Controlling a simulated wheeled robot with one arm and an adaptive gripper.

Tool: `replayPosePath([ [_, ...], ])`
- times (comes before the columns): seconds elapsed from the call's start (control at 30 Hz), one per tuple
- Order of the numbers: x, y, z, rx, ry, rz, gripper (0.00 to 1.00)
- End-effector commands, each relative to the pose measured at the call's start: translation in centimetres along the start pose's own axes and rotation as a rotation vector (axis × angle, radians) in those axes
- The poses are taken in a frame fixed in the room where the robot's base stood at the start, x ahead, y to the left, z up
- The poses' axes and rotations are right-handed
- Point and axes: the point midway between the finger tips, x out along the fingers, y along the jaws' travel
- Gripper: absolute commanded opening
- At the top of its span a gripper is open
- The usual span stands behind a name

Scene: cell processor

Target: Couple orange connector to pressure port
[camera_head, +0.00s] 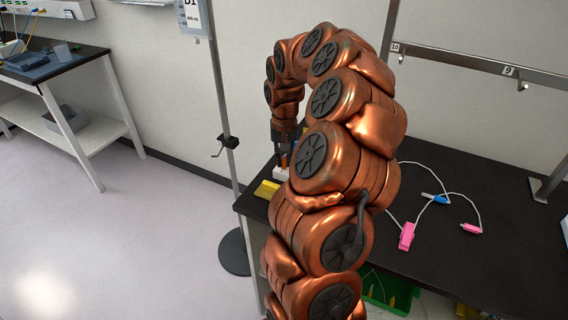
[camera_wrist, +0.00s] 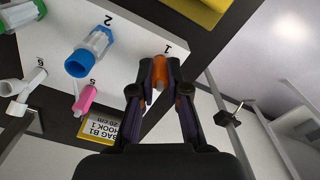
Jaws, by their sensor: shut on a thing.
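In the wrist view my gripper (camera_wrist: 161,88) is shut on the orange connector (camera_wrist: 159,72), with one dark finger on each side. The connector is at the edge of a white panel (camera_wrist: 130,65), beside the printed number 1. The fingers hide part of it, and I cannot tell whether it is seated in a port there. In the head view my gripper (camera_head: 284,150) is low over the left end of the black bench, with a bit of orange between its fingers. My arm hides much of the panel.
A blue connector (camera_wrist: 90,52) stands at number 2, and a pink one (camera_wrist: 85,99) at number 5. A yellow-edged label (camera_wrist: 99,131) lies beside the panel. The black bench (camera_head: 480,250) holds pink and blue clips on a white cord. A grey pole (camera_head: 224,110) stands left of my arm.

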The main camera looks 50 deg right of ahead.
Motion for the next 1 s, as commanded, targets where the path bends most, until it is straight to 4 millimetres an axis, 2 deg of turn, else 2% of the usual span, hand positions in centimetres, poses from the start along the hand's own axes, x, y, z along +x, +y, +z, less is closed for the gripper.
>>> replayPosePath([
  [0.53, -1.2, 0.0, -0.1, 0.000, 0.002, -0.001, 0.00],
  [0.8, -2.8, 0.0, -0.1, 0.000, 0.003, -0.001, 0.00],
  [1.0, -2.8, 0.0, 0.0, 0.000, 0.001, -0.001, 0.00],
])
